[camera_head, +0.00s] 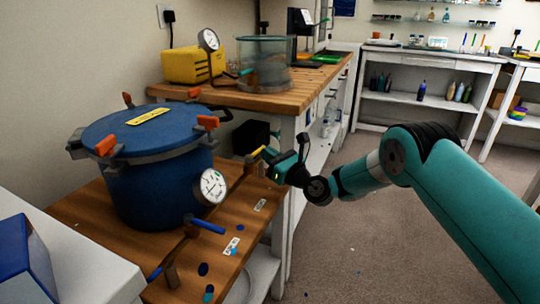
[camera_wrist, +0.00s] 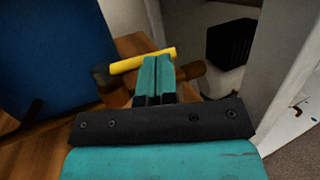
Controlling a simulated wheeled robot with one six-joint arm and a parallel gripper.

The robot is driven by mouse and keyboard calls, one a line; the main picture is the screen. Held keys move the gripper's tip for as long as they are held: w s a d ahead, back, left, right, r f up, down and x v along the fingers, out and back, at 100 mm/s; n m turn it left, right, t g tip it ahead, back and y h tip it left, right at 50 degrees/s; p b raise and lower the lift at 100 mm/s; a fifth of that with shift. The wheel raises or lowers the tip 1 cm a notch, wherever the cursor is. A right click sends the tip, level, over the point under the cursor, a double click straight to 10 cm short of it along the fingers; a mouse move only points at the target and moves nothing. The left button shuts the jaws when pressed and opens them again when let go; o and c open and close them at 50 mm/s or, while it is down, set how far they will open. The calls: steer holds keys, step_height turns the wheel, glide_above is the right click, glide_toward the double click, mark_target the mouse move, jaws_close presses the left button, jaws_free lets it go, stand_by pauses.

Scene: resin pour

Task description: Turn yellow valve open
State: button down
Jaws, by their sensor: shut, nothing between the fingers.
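The yellow valve handle (camera_wrist: 142,61) shows in the wrist view as a short bar lying across the picture, just beyond my fingertips. In the head view the yellow handle (camera_head: 258,153) is a small piece at the right end of the pipe, close to my gripper (camera_head: 265,161). In the wrist view my gripper (camera_wrist: 155,62) is shut, with its two teal fingers together and nothing between them. The fingertips overlap the handle's right part; I cannot tell whether they touch it. Brown pipe fittings (camera_wrist: 193,73) show beside and partly behind the fingers.
A blue pressure pot (camera_head: 150,185) with orange clamps stands on the wooden bench at left. A dial gauge (camera_head: 212,187) and a blue-handled valve (camera_head: 208,225) are on its pipework. A black box (camera_wrist: 229,40) lies beyond.

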steer(key=shift+w+a, duration=0.25)
steer(key=shift+a, duration=0.2)
stand_by(0.5)
steer(key=shift+d, duration=0.1)
steer(key=shift+d+f, duration=0.2)
steer(key=shift+d, duration=0.1)
steer(key=s+d+f+b, duration=0.1)
steer(key=s+d+b, duration=0.1)
steer(key=d+b, duration=0.2)
steer(key=s+d+f+b, duration=0.1)
steer(key=s+d+b, duration=0.1)
steer(key=d+b, duration=0.3)
steer(key=d, duration=0.3)
steer(key=shift+s+d+f, duration=0.15)
steer(key=shift+s+f, duration=0.15)
